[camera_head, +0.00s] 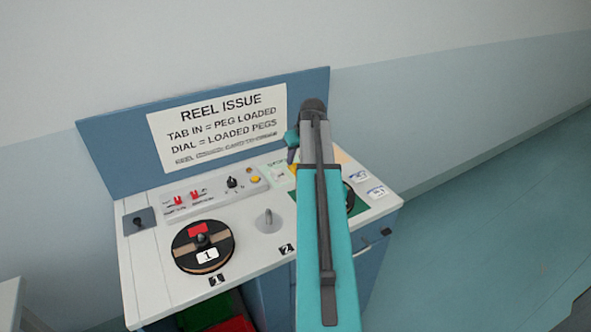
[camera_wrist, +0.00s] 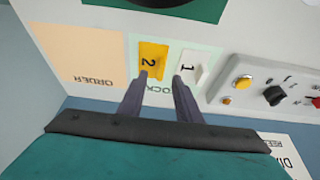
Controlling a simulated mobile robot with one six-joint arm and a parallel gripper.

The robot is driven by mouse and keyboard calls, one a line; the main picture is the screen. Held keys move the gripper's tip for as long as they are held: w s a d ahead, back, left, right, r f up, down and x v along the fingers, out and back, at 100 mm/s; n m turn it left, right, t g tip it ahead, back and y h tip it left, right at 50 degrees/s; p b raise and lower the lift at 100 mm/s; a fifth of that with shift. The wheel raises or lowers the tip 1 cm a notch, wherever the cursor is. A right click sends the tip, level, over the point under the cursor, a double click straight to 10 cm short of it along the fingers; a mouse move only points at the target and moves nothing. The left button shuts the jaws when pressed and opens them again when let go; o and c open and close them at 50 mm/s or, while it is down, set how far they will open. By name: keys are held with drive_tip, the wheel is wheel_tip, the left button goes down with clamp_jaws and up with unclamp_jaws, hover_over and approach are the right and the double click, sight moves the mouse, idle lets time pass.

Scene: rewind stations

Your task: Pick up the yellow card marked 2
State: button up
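The yellow card marked 2 (camera_wrist: 152,57) lies flat on the pale green STOCK patch (camera_wrist: 134,50) in the wrist view, beside a white card marked 1 (camera_wrist: 187,66). My gripper (camera_wrist: 160,77) is open and empty. Its left fingertip overlaps the near end of the yellow card in the picture, and its right fingertip is by the white card. I cannot tell whether the fingers touch the surface.
An orange ORDER patch (camera_wrist: 78,52) is left of the stock patch, and a switch panel (camera_wrist: 262,92) is right. In the head view, a black reel marked 1 (camera_head: 188,253) sits on the counter near an empty peg (camera_head: 268,218). A REEL ISSUE sign (camera_head: 219,128) stands behind.

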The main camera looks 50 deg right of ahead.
sight(294, 166)
drive_tip(key=shift+p+x, duration=0.8)
drive_tip(key=shift+x, duration=1.5)
drive_tip(key=shift+a, duration=0.1)
clamp_jaws()
